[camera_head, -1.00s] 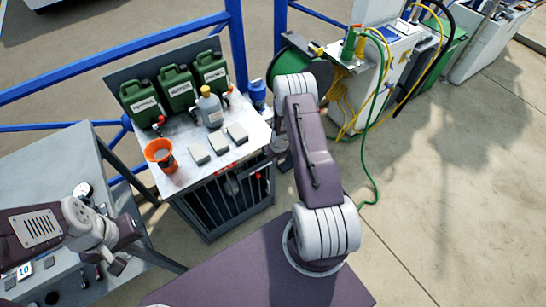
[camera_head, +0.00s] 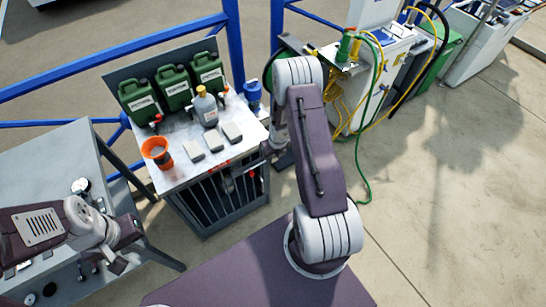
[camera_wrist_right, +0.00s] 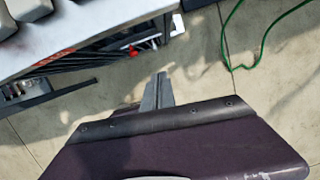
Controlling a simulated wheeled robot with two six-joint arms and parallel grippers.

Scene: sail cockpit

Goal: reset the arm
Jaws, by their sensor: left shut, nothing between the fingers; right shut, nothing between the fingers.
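My right arm (camera_head: 318,150) rises from my base in the head view and bends at a white upper joint. Its wrist hangs down behind the arm, beside the metal-topped cart. In the right wrist view, the right gripper (camera_wrist_right: 158,90) is shut and empty, its narrow grey fingers over bare concrete near the cart. My left arm (camera_head: 40,228) comes in from the left in the head view. Its small dark gripper (camera_head: 116,263) is over or near the grey console; it is shut, with nothing visible in it.
The cart (camera_head: 215,160) holds green canisters (camera_head: 172,87), a grey bottle (camera_head: 205,106), an orange cup (camera_head: 157,152) and several grey blocks (camera_head: 213,140). A grey console (camera_head: 60,165) stands left. A green hose (camera_head: 357,165) lies to the right. Open concrete (camera_head: 450,180) lies further right.

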